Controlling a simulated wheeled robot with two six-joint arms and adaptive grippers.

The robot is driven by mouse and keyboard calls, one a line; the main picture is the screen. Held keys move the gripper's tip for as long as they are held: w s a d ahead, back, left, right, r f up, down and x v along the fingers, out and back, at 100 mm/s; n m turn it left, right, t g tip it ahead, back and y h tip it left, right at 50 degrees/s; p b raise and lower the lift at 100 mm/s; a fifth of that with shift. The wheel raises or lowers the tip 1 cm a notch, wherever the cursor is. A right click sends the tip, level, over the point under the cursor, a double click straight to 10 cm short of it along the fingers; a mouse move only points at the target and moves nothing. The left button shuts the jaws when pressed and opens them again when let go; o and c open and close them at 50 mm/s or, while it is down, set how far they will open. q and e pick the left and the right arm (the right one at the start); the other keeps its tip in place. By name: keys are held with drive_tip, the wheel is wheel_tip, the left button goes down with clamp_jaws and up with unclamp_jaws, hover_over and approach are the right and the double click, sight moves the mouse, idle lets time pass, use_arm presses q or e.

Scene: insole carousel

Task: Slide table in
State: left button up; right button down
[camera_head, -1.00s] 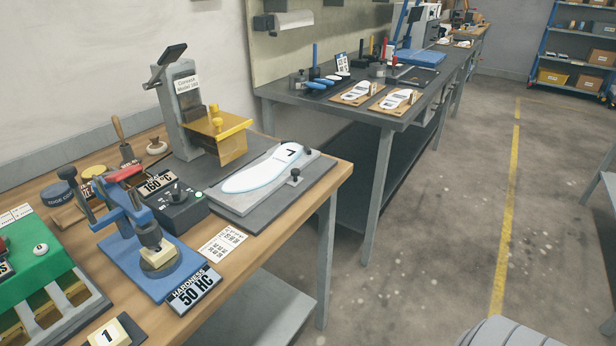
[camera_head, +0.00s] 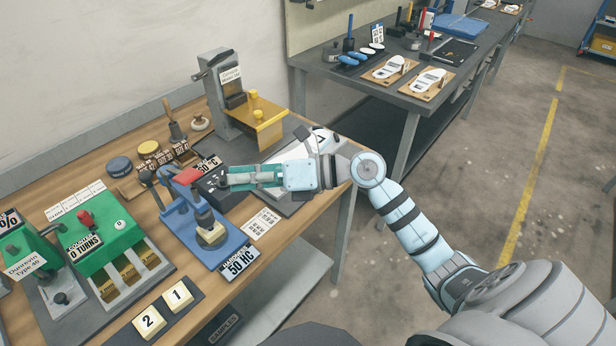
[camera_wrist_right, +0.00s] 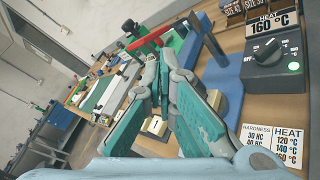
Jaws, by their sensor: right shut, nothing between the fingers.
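The grey slide table (camera_head: 287,150) lies on its dark base in front of the grey press (camera_head: 228,95) with the yellow hood (camera_head: 266,125). A pale insole (camera_head: 322,133) with a dark mark shows on its far end. My right forearm and gripper hide most of the table and insole in the head view. My right gripper (camera_head: 226,181) is shut and empty, pointing left over the black heat dial box (camera_head: 212,192), near the red-handled hardness tester (camera_head: 205,222). In the wrist view the closed fingers (camera_wrist_right: 160,72) hold nothing; the slide table is not seen there. My left gripper is out of view.
The blue hardness tester stands close to the right fingers, and its red lever also shows in the wrist view (camera_wrist_right: 150,38). Green testers (camera_head: 100,240) and numbered samples (camera_head: 165,310) fill the left bench. A second bench (camera_head: 400,95) stands behind right.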

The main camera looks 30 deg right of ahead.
drive_tip(key=s+d+f+g+h, duration=0.1)
drive_tip(key=d+f+g+h, duration=0.2)
drive_tip(key=d+h, duration=0.5)
drive_tip(key=s+d+f+g+h, duration=0.15)
drive_tip(key=d+f+h, duration=0.25)
drive_tip(key=d, duration=0.9)
drive_tip(key=shift+n+g, duration=0.3)
drive_tip(key=shift+g, duration=0.05)
drive_tip(key=x, duration=0.9)
drive_tip(key=shift+w+a+r, duration=0.2)
drive_tip(key=shift+w+a, duration=0.05)
drive_tip(key=shift+a, duration=0.15)
drive_tip(key=w, duration=0.1)
drive_tip(key=w+a, duration=0.1)
drive_tip(key=w, duration=0.1)
drive_tip(key=shift+w+f, duration=0.15)
drive_tip(key=shift+f, duration=0.05)
drive_tip(key=shift+w+a, duration=0.15)
drive_tip(key=shift+w, duration=0.25)
